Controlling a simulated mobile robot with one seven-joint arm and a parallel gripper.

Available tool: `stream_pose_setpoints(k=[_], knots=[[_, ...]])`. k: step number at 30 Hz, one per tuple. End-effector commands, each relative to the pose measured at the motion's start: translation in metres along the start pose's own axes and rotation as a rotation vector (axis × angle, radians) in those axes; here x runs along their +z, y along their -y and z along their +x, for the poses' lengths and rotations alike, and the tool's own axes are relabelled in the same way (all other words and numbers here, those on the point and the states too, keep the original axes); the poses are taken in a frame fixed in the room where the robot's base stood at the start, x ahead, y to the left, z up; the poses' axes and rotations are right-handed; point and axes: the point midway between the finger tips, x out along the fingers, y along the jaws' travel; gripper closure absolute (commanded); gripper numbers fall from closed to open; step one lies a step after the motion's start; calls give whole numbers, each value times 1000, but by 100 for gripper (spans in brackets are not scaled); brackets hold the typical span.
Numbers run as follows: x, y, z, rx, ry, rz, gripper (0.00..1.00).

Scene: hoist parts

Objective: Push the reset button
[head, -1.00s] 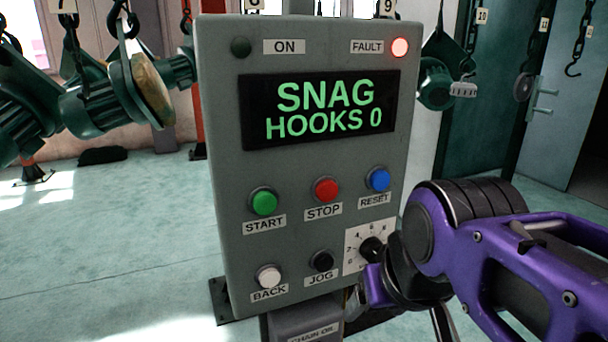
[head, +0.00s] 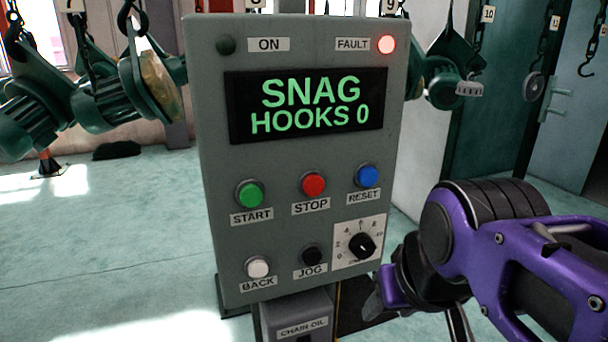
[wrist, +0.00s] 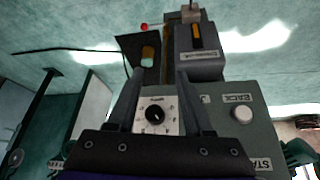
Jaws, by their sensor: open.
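The blue reset button (head: 368,176) is on the right of the grey control panel (head: 215,200), above its RESET label. It is in plain sight in the head view and stands out from the panel face. My gripper (head: 374,304) is below and right of the button, near the panel's lower right corner and apart from the button. In the wrist view the panel appears upside down, and my two fingers (wrist: 160,84) are spread with nothing held. The black dial (wrist: 155,114) shows between them. The reset button is not visible in the wrist view.
The green start (head: 250,194), red stop (head: 313,184), white back (head: 257,267) and black jog (head: 312,256) buttons surround the area. The fault lamp (head: 386,45) glows red; the display (head: 310,105) reads SNAG HOOKS 0. Hoists (head: 140,85) hang behind. A chain oil box (head: 300,315) sits below.

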Motion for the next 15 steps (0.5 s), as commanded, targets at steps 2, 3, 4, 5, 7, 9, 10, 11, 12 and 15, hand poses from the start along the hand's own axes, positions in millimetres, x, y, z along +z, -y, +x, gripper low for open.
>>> stream_pose_setpoints(k=[2, 3, 4, 5, 7, 9, 10, 11, 12, 15], knots=[[0, 0, 0, 0, 0, 0, 65], [0, 0, 0, 0, 0, 0, 72], [0, 0, 0, 0, 0, 0, 78], [0, 0, 0, 0, 0, 0, 83], [0, 0, 0, 0, 0, 0, 96], [0, 0, 0, 0, 0, 0, 100], [0, 0, 0, 0, 0, 0, 100], [0, 0, 0, 0, 0, 0, 100], [0, 0, 0, 0, 0, 0, 100], [0, 0, 0, 0, 0, 0, 100]])
